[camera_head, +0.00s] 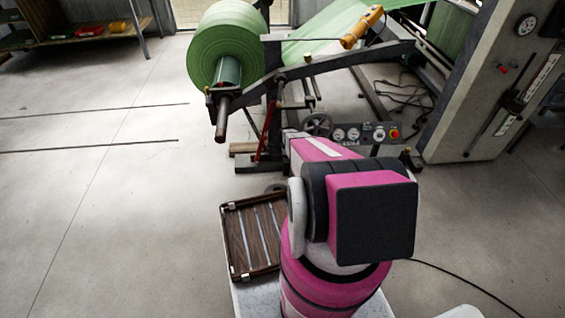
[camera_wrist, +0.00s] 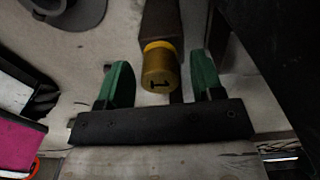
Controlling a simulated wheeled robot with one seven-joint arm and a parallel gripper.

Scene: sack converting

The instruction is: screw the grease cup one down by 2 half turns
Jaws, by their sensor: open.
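Grease cup one is a brass-coloured cylinder (camera_wrist: 160,68) with a dark "1" on its end face, in the upper middle of the wrist view. A yellow band and a dark brown shaft-like part (camera_wrist: 160,22) are behind it. My gripper (camera_wrist: 162,82) is open, with a green finger on each side of the cup. There is a visible gap between the cup and each finger. In the head view my pink and black arm hides the gripper, and I cannot make out the cup there.
A machine with a large green film roll (camera_head: 212,55) stands ahead. Its control panel (camera_head: 362,134) with gauges is just beyond my arm. A grey cabinet (camera_head: 490,85) stands at right. A brown slatted tray (camera_head: 232,240) lies left of my arm. The floor at left is mostly clear.

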